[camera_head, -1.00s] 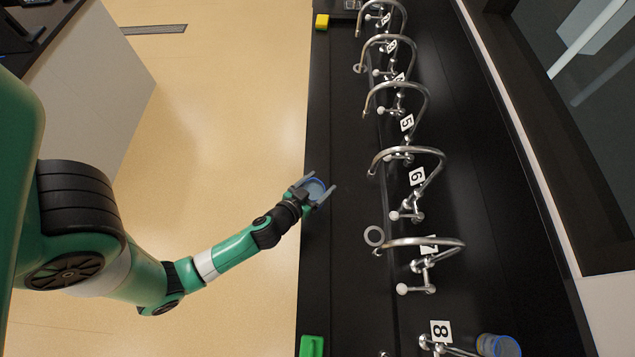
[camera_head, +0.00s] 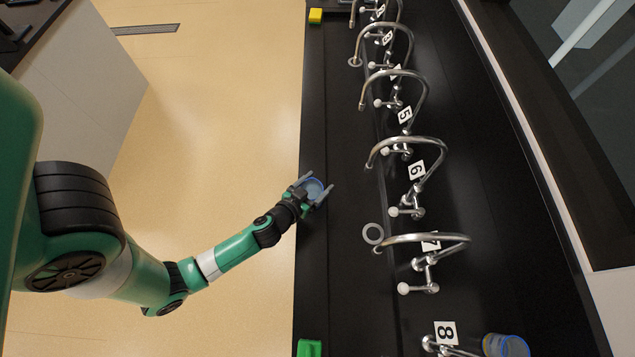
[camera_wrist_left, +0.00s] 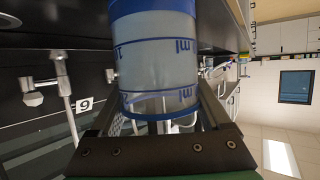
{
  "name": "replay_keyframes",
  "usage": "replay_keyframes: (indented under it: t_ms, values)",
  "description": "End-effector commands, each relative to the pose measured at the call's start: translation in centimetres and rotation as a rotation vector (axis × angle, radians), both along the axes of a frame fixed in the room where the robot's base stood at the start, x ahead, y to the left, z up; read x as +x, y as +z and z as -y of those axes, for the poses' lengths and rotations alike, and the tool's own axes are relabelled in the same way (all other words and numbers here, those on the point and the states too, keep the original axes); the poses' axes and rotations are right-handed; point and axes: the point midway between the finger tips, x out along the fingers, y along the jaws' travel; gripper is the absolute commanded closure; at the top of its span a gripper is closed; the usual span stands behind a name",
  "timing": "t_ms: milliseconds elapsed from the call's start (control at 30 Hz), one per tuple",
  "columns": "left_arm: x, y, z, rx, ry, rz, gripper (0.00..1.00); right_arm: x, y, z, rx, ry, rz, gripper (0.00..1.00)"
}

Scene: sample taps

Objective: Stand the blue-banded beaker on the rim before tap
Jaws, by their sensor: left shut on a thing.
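My left gripper (camera_head: 318,194) is shut on the blue-banded beaker (camera_head: 313,187), near the front edge of the black counter. In the left wrist view the beaker (camera_wrist_left: 158,60) fills the space between the fingers, with blue bands and blue "ml" markings. Curved metal taps stand in a row along the counter, with number cards such as 5, 6, 7 and 8. The nearest ones are the tap by card 6 (camera_head: 410,145) and the tap by card 7 (camera_head: 425,238). My right gripper is not in view.
A grey ring (camera_head: 373,234) lies by the spout of the tap at card 7. Another blue-rimmed beaker (camera_head: 505,346) is near card 8. A green block (camera_head: 309,348) and a yellow block (camera_head: 315,16) sit along the front edge. The counter strip between them is mostly clear.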

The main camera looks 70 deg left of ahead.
Motion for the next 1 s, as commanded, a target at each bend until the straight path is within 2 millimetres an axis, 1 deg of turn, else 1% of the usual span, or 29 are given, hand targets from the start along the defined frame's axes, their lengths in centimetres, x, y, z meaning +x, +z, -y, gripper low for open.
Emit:
replay_keyframes:
  t_ms: [67,100,167,200,367,500,567,667,800,900,1000]
  values:
    - [0.0,-0.3,0.0,0.001,0.0,0.001,1.0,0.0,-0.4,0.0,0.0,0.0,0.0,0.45]
    - [0.0,-0.2,0.0,0.0,0.0,0.0,0.12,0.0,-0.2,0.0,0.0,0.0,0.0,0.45]
    - [0.0,-0.2,0.0,0.0,0.0,0.0,0.01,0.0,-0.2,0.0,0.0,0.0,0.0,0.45]
    - [0.0,-0.2,0.0,0.0,0.0,0.0,0.0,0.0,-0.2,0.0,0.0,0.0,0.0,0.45]
    - [0.0,-0.2,0.0,0.0,0.0,0.0,0.0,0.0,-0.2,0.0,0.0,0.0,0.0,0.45]
    - [-0.1,0.5,0.1,-0.001,0.0,-0.001,0.0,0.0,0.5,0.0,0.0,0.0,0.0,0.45]
    - [-0.7,0.3,0.6,-0.002,-0.003,0.0,0.0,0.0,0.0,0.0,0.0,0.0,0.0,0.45]
    - [-2.3,1.0,1.7,0.0,-0.005,-0.002,0.0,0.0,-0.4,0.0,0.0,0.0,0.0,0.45]
    - [-5.1,2.3,3.8,0.0,-0.01,-0.002,0.0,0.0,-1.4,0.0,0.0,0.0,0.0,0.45]
    - [-6.8,3.2,5.0,0.001,-0.012,-0.002,0.0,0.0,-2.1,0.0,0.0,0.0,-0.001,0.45]
    - [-7.7,3.8,5.8,0.0,-0.011,-0.005,0.0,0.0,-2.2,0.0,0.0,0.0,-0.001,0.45]
